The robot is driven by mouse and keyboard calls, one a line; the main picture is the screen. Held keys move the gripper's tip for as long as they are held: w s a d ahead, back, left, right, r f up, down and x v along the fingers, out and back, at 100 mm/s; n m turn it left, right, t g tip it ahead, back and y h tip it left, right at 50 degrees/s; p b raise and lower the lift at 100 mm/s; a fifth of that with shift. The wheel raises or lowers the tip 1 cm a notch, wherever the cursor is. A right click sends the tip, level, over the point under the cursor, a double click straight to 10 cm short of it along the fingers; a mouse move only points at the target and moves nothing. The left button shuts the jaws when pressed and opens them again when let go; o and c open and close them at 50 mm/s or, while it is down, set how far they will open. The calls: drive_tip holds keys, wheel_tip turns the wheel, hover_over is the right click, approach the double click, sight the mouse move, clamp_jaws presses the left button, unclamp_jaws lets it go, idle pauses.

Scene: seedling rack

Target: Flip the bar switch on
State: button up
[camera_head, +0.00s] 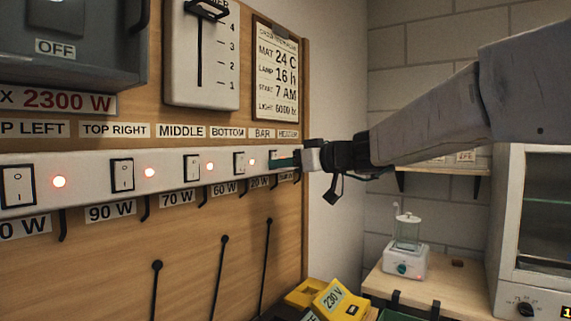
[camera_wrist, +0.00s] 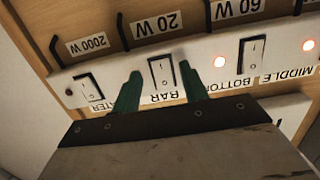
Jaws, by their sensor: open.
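The bar switch (camera_wrist: 161,73) is a white rocker in a black frame on the white switch strip (camera_head: 75,173), above the BAR label (camera_wrist: 160,97) in the upside-down wrist view. My gripper (camera_wrist: 159,72) is open, its green fingers on either side of this switch. Nothing is held between them. In the head view my gripper (camera_head: 278,162) reaches the strip's right end from the right and partly hides that area. Whether the fingers touch the strip, I cannot tell. The bar switch's own lamp is not visible behind a finger.
The bottom switch (camera_wrist: 253,58) with a lit red lamp (camera_wrist: 219,62) and the heater switch (camera_wrist: 89,88) flank the bar switch. Black hooks (camera_head: 63,225) hang below the strip. A yellow device (camera_head: 340,301) and a white appliance (camera_head: 405,260) stand lower right.

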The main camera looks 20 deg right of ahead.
drive_tip(key=f+v, duration=0.1)
drive_tip(key=v, duration=0.6)
drive_tip(key=shift+r, duration=0.45)
drive_tip(key=s+a+f+m+g+h, duration=0.35)
drive_tip(key=s+f+m+g, duration=0.35)
drive_tip(key=s+f, duration=0.8)
drive_tip(key=s+d+f+g+h, duration=0.1)
drive_tip(key=s+f+g+h, duration=0.1)
drive_tip(key=s+f, duration=0.4)
drive_tip(key=s+d+f+g+h, duration=0.1)
drive_tip(key=s+f+h, duration=0.3)
drive_tip(key=s, duration=0.7)
wheel_tip(320, 180, down, 3)
drive_tip(key=shift+d+r+g, duration=0.2)
drive_tip(key=shift+d+g, duration=0.1)
drive_tip(key=shift+g, duration=0.6)
